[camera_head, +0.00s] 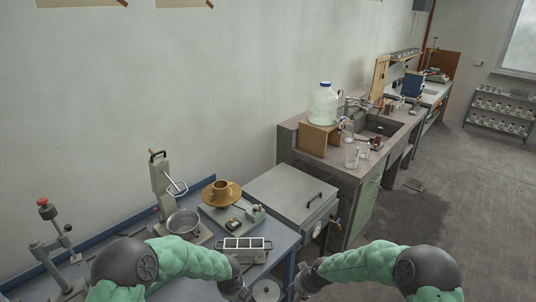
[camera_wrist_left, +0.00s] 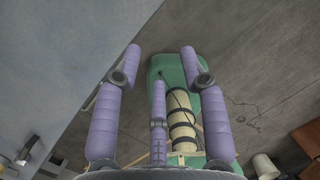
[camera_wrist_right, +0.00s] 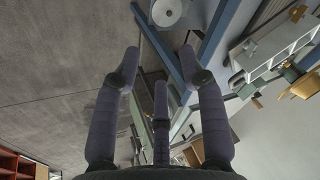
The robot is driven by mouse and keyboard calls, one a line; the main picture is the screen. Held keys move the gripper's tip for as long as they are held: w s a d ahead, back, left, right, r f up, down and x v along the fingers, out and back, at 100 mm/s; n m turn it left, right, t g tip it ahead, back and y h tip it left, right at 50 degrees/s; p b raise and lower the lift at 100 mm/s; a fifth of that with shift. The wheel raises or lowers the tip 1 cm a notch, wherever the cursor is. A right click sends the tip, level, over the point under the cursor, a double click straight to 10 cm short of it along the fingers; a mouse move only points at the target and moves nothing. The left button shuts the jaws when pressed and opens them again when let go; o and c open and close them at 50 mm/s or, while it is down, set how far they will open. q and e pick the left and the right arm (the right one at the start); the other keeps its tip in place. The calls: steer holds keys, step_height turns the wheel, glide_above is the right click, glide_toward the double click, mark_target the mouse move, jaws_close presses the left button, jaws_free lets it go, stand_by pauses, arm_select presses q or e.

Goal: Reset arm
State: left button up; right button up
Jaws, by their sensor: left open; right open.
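My left gripper (camera_head: 240,289) is low in the head view, at the front of the blue-edged bench, partly hidden by its own arm and cut by the bottom edge. In the left wrist view its purple fingers (camera_wrist_left: 160,52) are spread apart with nothing between them. My right gripper (camera_head: 302,281) is to the right of the left one, beside the bench's right end. In the right wrist view its dark fingers (camera_wrist_right: 159,53) are spread and empty. The two grippers are apart. Both arms are bent, with green forearms.
The blue-edged bench (camera_head: 22,281) holds a metal pan (camera_head: 184,222), a brown round piece (camera_head: 221,190), a white-framed rack (camera_head: 244,244) and a lever press (camera_head: 52,225). A grey lidded box (camera_head: 291,190) stands behind. Bare floor (camera_head: 480,215) lies open at right.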

arm_select(q)
steer(key=s+f+n+h+b, duration=0.1)
steer(key=s+f+n, duration=0.4)
steer(key=s+n, duration=0.3)
steer(key=s+d+f+n+g+h+b, duration=0.1)
steer(key=s+f+n, duration=0.5)
steer(key=n, duration=0.8)
steer(key=s+f+n+g+h+b, duration=0.1)
steer(key=s+f+n+h+b, duration=0.1)
steer(key=s+f+n, duration=0.4)
steer(key=s+n+b, duration=0.1)
steer(key=s+n, duration=0.4)
steer(key=s, duration=0.1)
steer(key=shift+d, duration=0.35)
arm_select(e)
steer(key=s+f+g, duration=0.1)
steer(key=s+f, duration=0.4)
steer(key=s, duration=0.4)
steer(key=s+f+m+g, duration=0.1)
steer(key=s+f, duration=0.5)
steer(key=s, duration=0.3)
steer(key=s+f+m+g+y, duration=0.1)
steer(key=s+f, duration=0.5)
steer(key=s, duration=0.3)
steer(key=shift+s+a+f, duration=0.25)
steer(key=shift+s+a, duration=0.1)
steer(key=shift+s, duration=0.05)
arm_select(q)
steer(key=shift+w+f, duration=0.1)
